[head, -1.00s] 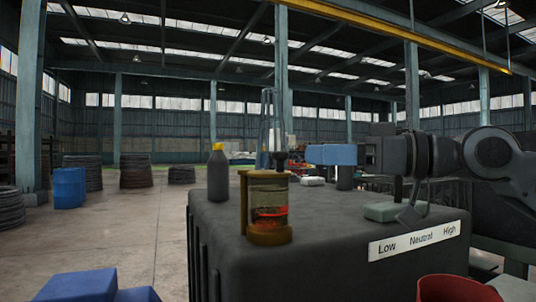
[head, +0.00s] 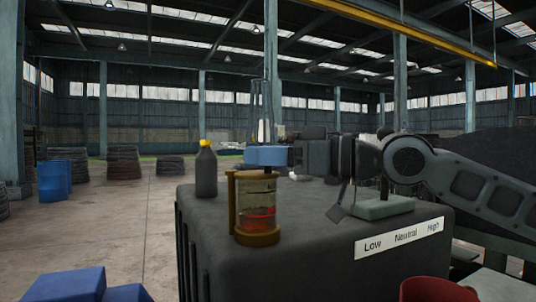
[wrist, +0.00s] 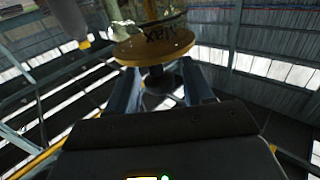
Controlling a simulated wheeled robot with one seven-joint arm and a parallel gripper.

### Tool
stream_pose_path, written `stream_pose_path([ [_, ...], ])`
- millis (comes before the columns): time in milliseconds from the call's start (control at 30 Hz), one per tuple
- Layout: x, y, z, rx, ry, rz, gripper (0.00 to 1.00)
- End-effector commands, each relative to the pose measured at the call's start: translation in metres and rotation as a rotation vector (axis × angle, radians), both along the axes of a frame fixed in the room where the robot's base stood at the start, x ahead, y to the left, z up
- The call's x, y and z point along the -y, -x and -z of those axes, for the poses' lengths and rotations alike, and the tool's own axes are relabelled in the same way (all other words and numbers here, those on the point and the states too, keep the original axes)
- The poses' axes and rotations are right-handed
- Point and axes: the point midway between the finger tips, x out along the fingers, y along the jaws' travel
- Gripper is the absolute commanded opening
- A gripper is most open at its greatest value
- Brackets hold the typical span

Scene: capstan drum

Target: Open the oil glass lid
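The oil glass (head: 257,212) stands upright on the near left part of the dark box, with a brass base and red oil inside. It shows upside down in the wrist view, with its yellow-brass lid (wrist: 152,47) and dark lid knob (wrist: 158,79). The lid sits on the glass. In the wrist view the fingers of my gripper (wrist: 160,88) stand apart on both sides of the knob, with narrow gaps.
A dark bottle with a yellow cap (head: 206,170) stands behind and left of the glass. A Low/Neutral/High label (head: 400,239) and a lever on a green-grey base (head: 380,208) are at the box's right. A red round object (head: 437,290) is at lower right.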

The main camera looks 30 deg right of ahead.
Motion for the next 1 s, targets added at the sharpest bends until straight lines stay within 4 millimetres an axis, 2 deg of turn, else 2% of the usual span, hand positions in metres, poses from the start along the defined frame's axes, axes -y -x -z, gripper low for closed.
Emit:
stream_pose_path([
  [67, 0.0001, 0.0001, 0.0, 0.0, 0.0, 0.0, 0.43],
  [500, 0.0001, 0.0001, 0.0, 0.0, 0.0, 0.0, 0.01],
  [1000, -0.0008, -0.0042, -0.0004, 0.001, -0.001, 0.01, 0.0],
])
